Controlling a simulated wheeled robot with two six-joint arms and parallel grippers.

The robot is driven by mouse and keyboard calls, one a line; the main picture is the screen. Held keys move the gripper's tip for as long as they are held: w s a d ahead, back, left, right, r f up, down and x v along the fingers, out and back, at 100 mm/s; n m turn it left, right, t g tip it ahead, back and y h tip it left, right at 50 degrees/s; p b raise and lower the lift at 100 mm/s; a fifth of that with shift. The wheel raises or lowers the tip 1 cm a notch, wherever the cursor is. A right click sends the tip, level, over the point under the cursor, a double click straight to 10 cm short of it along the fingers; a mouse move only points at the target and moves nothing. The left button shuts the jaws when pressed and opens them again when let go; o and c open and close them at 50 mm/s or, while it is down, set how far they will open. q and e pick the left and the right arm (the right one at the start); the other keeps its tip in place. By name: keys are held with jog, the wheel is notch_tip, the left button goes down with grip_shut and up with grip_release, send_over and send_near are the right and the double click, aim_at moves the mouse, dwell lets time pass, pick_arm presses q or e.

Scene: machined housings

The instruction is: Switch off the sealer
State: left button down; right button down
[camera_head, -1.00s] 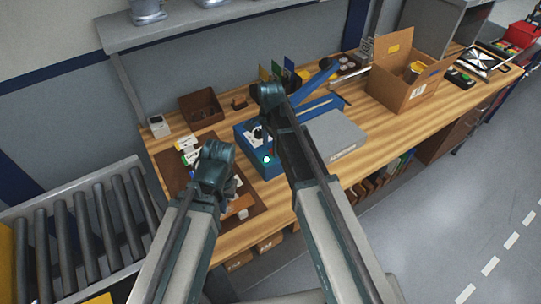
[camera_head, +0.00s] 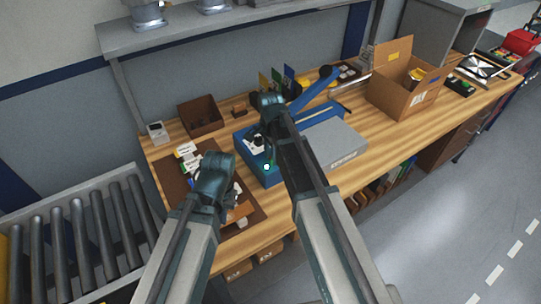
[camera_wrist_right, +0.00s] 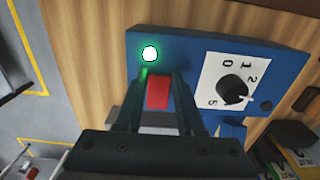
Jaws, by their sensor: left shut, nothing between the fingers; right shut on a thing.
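The sealer is a blue machine (camera_head: 243,141) on the wooden bench, with a long blue arm raised at the back. Its front panel (camera_wrist_right: 190,50) fills the top of the right wrist view. A lamp (camera_wrist_right: 150,54) on it glows green, also in the head view (camera_head: 266,167). Below the lamp is a red rocker switch (camera_wrist_right: 158,92). A black dial knob (camera_wrist_right: 232,89) sits on a white numbered plate. My right gripper (camera_wrist_right: 158,84) is shut on the red switch, one finger at each side. My left gripper (camera_head: 236,194) is shut and empty over the brown mat, left of the sealer.
A grey plate (camera_head: 335,142) adjoins the sealer's right. A brown mat (camera_head: 255,212) with cards lies at left; a brown bin (camera_head: 200,115) and a small white device (camera_head: 158,132) stand behind. An open cardboard box (camera_head: 400,95) stands at right. Rollers (camera_head: 75,235) lie left.

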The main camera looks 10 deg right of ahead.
jog(key=shift+w+d+r+y, duration=0.15)
jog(key=shift+d+y, duration=0.1)
jog(key=shift+y, duration=0.35)
jog(key=shift+w+d+g+y, duration=0.15)
jog(key=shift+d+g+y, duration=0.05)
jog(key=shift+g+y, duration=0.2)
jog(key=shift+d+g+y+b, duration=0.15)
jog(key=shift+g+y+b, duration=0.25)
jog(key=shift+y, duration=0.5)
pick_arm(q)
jog(key=shift+f, duration=0.65)
pick_arm(e)
jog(key=shift+r+y, duration=0.25)
jog(key=shift+y, duration=0.15)
jog(key=c, duration=0.5)
grip_release()
pick_arm(q)
jog(key=shift+r, duration=0.1)
pick_arm(e)
jog(key=shift+d, duration=0.1)
